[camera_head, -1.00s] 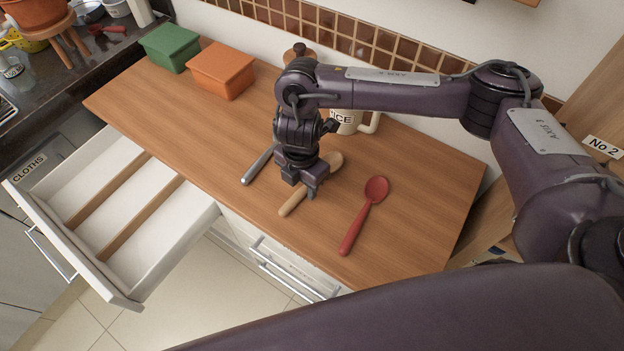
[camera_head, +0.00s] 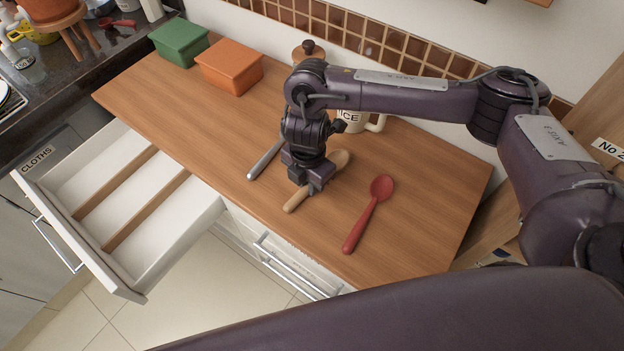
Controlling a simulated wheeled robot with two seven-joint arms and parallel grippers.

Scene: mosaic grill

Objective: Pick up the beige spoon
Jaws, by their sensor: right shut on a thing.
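The beige spoon (camera_head: 296,203) lies on the wooden counter, its handle towards the front edge and its bowl towards the back right. My right gripper (camera_head: 311,188) is over the middle of the spoon, pointing down, and is shut on it. The gripper hides the spoon's middle part. I cannot tell whether the spoon is lifted off the counter. My left gripper is not in view.
A red spoon (camera_head: 368,214) lies to the right and a grey-handled utensil (camera_head: 264,160) to the left. A mug (camera_head: 376,123) stands behind my arm. Green (camera_head: 180,42) and orange (camera_head: 229,66) boxes stand at the back left. An open divided drawer (camera_head: 133,270) juts out at the left.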

